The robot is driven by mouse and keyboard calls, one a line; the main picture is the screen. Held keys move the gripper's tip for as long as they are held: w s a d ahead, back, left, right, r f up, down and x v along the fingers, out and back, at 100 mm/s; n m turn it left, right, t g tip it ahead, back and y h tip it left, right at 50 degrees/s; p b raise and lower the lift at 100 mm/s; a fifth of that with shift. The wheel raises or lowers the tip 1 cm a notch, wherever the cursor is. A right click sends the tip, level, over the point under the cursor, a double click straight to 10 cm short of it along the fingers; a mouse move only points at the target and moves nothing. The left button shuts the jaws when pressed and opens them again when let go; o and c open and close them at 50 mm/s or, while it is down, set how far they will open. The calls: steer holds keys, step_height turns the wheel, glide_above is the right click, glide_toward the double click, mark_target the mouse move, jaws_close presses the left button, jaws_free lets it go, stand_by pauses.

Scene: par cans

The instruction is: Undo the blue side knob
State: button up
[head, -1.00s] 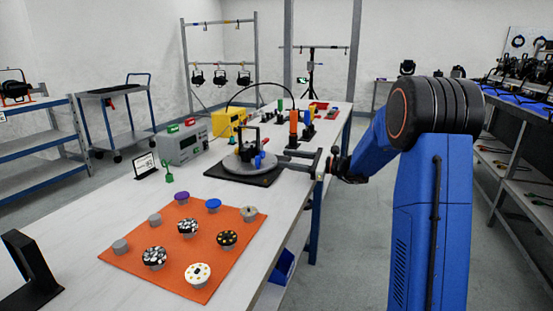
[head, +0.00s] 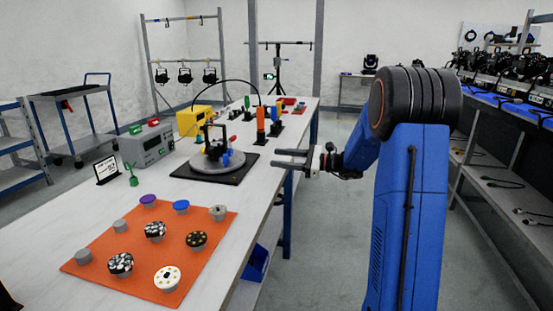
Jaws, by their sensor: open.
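A black bracket-like fixture (head: 209,140) stands on a round grey plate (head: 203,165) on a black square base (head: 184,174) on the workbench. A small blue knob (head: 227,157) shows at the fixture's right side, low down. It is too small to tell how it is fixed. My gripper (head: 275,159) is to the right of the fixture, with its fingers pointing left at about the knob's height in the picture. The fingers are apart, with nothing between them. A clear gap shows between the fingertips and the knob.
An orange mat (head: 95,264) at the near end of the bench (head: 243,214) holds several loose knobs, including a blue one (head: 181,206). A grey instrument box (head: 147,146) and a yellow case (head: 193,120) stand behind. An orange upright tool (head: 261,125) stands beyond the fixture.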

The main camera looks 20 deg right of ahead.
mark_target(232, 152)
steer(key=m, duration=0.5)
steer(key=shift+r, duration=0.15)
steer(key=x, duration=1.7)
steer(key=shift+w+a, duration=0.15)
steer(key=shift+c, duration=0.6)
steer(key=c, duration=1)
